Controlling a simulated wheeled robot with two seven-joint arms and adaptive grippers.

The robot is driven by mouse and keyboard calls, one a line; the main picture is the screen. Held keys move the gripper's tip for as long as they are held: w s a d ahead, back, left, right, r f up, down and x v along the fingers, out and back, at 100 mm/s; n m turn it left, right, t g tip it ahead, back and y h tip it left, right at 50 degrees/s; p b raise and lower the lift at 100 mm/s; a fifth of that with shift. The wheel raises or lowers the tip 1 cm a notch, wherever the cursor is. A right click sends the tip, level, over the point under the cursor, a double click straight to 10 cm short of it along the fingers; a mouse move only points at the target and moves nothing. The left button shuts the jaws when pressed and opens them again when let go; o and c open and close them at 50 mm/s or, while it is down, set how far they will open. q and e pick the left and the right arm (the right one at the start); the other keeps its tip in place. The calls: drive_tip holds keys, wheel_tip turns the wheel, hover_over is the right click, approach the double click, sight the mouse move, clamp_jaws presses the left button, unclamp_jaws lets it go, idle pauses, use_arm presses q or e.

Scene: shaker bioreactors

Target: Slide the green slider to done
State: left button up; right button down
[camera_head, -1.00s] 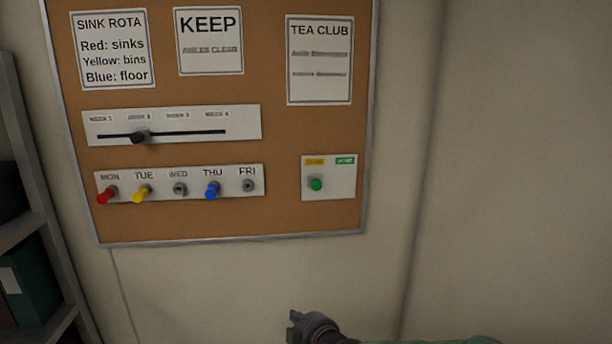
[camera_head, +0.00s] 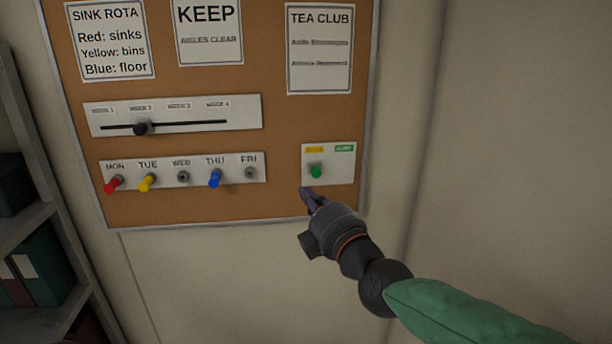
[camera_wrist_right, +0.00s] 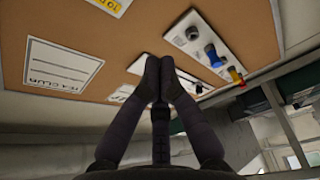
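The green slider (camera_head: 316,171) is a small round green knob on a white panel (camera_head: 342,174) at the lower right of the corkboard. It sits on the left, below a yellow label (camera_head: 314,149). A green label (camera_head: 344,148) is at the panel's upper right; its small text is blurred. My right gripper (camera_head: 307,193) is just below the panel, apart from the knob in the picture. In the right wrist view, its dark fingers (camera_wrist_right: 159,68) come together at the tips with nothing visible between them, and I cannot make out the green knob there. My left gripper is not in view.
The corkboard (camera_head: 270,130) also bears a week slider panel (camera_head: 245,112), a day panel (camera_head: 130,171) with coloured pegs, and paper notices such as the tea club sheet (camera_head: 320,75). A shelf (camera_head: 30,222) stands at the left. The wall (camera_head: 510,130) to the right is bare.

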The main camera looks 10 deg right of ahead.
sight(316, 172)
drive_tip(key=shift+w, duration=0.1)
drive_tip(key=w, duration=0.3)
drive_tip(key=w+d+b, duration=0.1)
drive_tip(key=w, duration=0.5)
drive_tip(key=shift+w+d+f+b, duration=0.1)
drive_tip(key=shift+d+f+b, duration=0.1)
drive_tip(key=shift+b, duration=0.1)
drive_tip(key=shift+r, duration=0.1)
drive_tip(key=shift+d, duration=0.1)
